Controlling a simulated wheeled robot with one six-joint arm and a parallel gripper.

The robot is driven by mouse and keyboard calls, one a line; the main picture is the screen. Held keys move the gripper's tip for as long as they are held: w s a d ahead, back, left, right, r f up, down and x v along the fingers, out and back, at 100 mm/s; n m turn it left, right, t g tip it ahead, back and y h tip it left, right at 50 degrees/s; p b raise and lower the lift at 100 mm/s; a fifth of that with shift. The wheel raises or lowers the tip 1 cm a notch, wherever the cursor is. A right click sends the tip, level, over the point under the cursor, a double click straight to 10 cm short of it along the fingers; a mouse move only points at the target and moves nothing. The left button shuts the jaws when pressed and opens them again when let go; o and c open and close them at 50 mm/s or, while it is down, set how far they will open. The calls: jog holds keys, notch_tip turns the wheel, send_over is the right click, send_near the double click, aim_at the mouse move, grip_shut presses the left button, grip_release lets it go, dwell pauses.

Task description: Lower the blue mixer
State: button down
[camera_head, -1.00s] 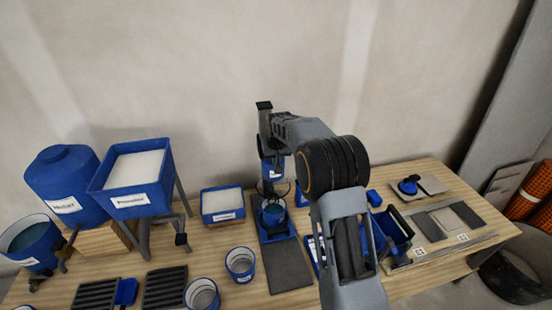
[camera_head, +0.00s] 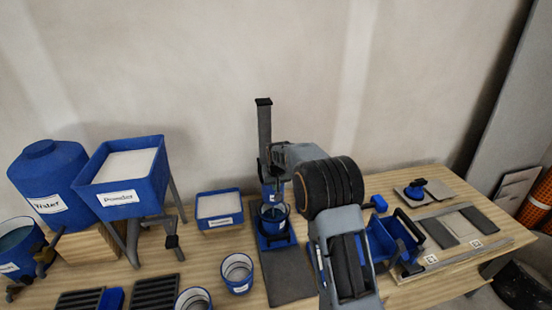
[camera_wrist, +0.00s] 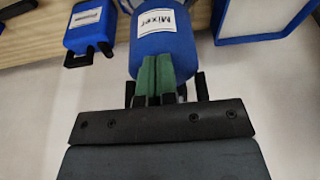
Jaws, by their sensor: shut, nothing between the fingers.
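The blue mixer (camera_head: 270,191) hangs on a dark upright post (camera_head: 264,130) at the middle of the table in the head view. Its lower end is at a blue-rimmed bucket (camera_head: 273,222) on the stand's base; whether it touches the bucket is unclear. In the wrist view the mixer's blue body with its "Mixer" label (camera_wrist: 160,22) fills the top middle. My gripper (camera_wrist: 155,62) is shut and empty, its green fingertips right against or just in front of the mixer's body. In the head view my arm hides the fingers.
A water tank (camera_head: 48,178) and a powder hopper (camera_head: 120,190) stand at the left. A white-filled box (camera_head: 219,212) and empty buckets (camera_head: 237,272) are left of the stand. A blue caddy (camera_head: 390,240) and tiles (camera_head: 440,231) lie to the right.

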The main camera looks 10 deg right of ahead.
jog(key=shift+s+f, duration=0.15)
jog(key=shift+f, duration=0.2)
jog(key=w+p+v, duration=0.1)
jog(key=w+v, duration=0.1)
jog(key=v, duration=1.2)
jog(key=s, duration=3.1)
jog(key=shift+t, duration=0.3)
